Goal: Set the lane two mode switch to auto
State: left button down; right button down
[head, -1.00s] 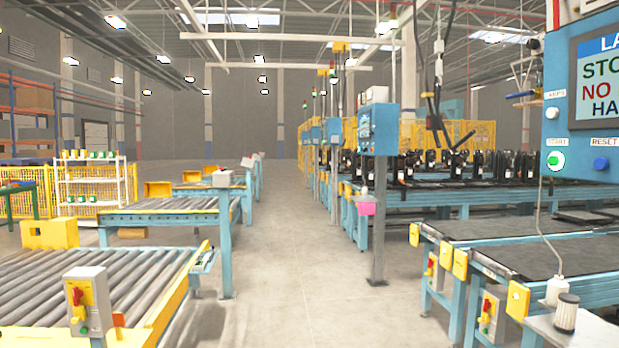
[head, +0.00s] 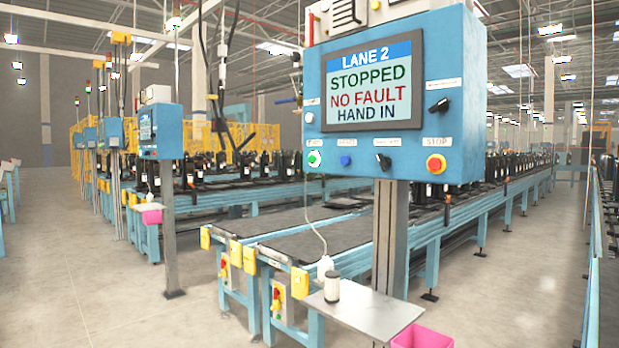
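The lane two control box (head: 466,60) is blue and stands on a grey post (head: 391,235) right of the middle in the head view. Its screen (head: 373,85) reads LANE 2, STOPPED, NO FAULT, HAND IN. A black rotary switch (head: 439,105) sits right of the screen. A second black switch (head: 383,161) sits below the screen. Their labels are too small to read, so I cannot tell which is the mode switch. The lower row also has a green button (head: 314,158), a blue button (head: 345,160) and a red stop button (head: 436,164). Neither gripper is in view.
A small shelf (head: 366,312) with a bottle and a cup stands below the box, with a pink bin (head: 422,338) beside it. Conveyors (head: 330,236) run behind the post. Another control box (head: 161,131) stands at left. The floor (head: 90,290) at left is clear.

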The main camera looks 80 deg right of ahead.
aim_at(384, 161)
jog(key=z, duration=3.05)
jog(key=i+j+z, duration=0.35)
jog(key=j, duration=0.25)
jog(key=i+j+z, duration=0.35)
jog(key=j, duration=0.4)
jog(key=i+j+z, duration=0.2)
jog(key=j, duration=0.2)
jog(key=i+j+z, duration=0.2)
jog(key=j, duration=0.2)
